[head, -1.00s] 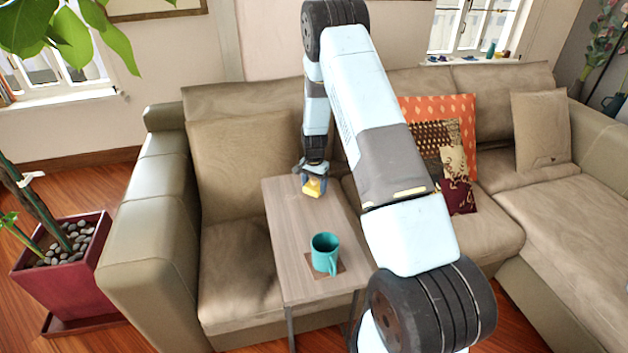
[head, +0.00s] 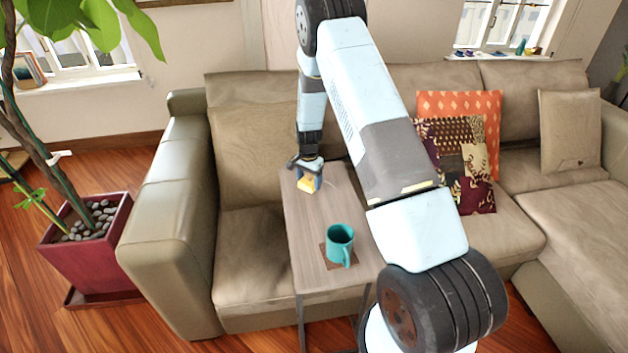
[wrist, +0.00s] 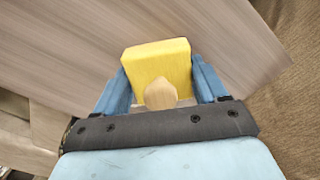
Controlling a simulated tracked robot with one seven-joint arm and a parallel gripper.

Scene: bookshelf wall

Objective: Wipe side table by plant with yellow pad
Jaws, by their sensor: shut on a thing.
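The side table (head: 312,225) is a narrow wood-topped table in front of the sofa, with the potted plant (head: 90,215) standing left of the sofa arm. My gripper (head: 308,184) is over the far end of the tabletop. It is shut on the yellow pad (head: 306,186). In the wrist view the yellow pad (wrist: 157,66) sits between the blue fingers of my gripper (wrist: 162,88), with a tan knob on its near side. The wood top lies beneath it; whether the pad touches it I cannot tell.
A teal mug (head: 339,240) stands on a brown coaster (head: 329,262) at the near part of the tabletop. The beige sofa (head: 180,190) surrounds the table's far side and left. Patterned cushions (head: 465,160) lie to the right. The tabletop between pad and mug is clear.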

